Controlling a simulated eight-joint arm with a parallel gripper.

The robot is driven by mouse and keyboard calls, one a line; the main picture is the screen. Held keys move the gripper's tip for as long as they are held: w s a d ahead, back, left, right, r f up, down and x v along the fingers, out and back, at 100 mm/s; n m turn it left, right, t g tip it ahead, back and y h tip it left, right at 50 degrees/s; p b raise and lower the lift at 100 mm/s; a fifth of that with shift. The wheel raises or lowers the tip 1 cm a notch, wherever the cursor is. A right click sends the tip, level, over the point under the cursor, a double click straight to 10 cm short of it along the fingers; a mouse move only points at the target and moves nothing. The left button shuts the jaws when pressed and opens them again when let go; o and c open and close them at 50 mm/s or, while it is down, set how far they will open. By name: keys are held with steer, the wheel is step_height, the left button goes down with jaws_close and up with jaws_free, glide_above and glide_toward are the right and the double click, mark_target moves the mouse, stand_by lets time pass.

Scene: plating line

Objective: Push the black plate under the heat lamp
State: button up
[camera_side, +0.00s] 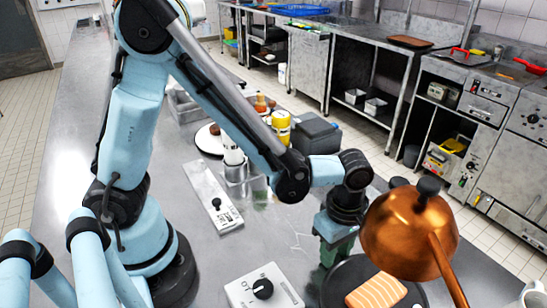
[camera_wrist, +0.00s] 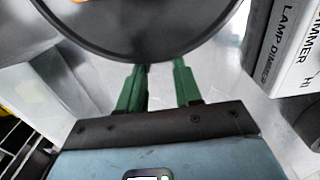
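The black plate (camera_side: 335,286) lies on the steel counter at the bottom of the side view, with a striped orange salmon piece (camera_side: 377,291) on it. The copper heat lamp (camera_side: 405,228) hangs on its arm at the right and overlaps part of the plate in the picture. I cannot tell whether the plate is directly below it. My gripper (camera_side: 330,258) is low at the plate's far left edge, fingers pointing down. In the wrist view its green fingers (camera_wrist: 159,70) are apart with nothing between them, right at the rim of the plate (camera_wrist: 140,38). Contact is unclear.
A dimmer box with a black knob (camera_side: 262,289) sits left of the plate; its label shows in the wrist view (camera_wrist: 284,45). A metal panel with a knob (camera_side: 205,187), a yellow container (camera_side: 280,128) and a grey box (camera_side: 315,133) stand farther back. A mug (camera_side: 533,294) is at bottom right.

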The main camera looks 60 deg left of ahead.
steer(key=shift+a, duration=1.6)
steer(key=shift+a+r, duration=0.25)
steer(key=shift+r, duration=0.8)
steer(key=shift+a+r, duration=0.2)
steer(key=shift+r, duration=0.8)
steer(key=shift+a+r, duration=0.2)
steer(key=shift+r, duration=0.8)
steer(key=shift+a+r, duration=0.2)
steer(key=shift+r, duration=0.8)
steer(key=shift+a, duration=0.1)
steer(key=s+a+r+m+t, duration=0.1)
steer(key=a+r+m+t, duration=0.1)
steer(key=a+m, duration=0.3)
steer(key=s+a+r+m+t, duration=0.1)
steer(key=a+r+m+t, duration=0.2)
steer(key=m, duration=1)
steer(key=shift+s+a+r+t, duration=0.3)
steer(key=shift+a+t, duration=0.65)
steer(key=shift+t, duration=0.05)
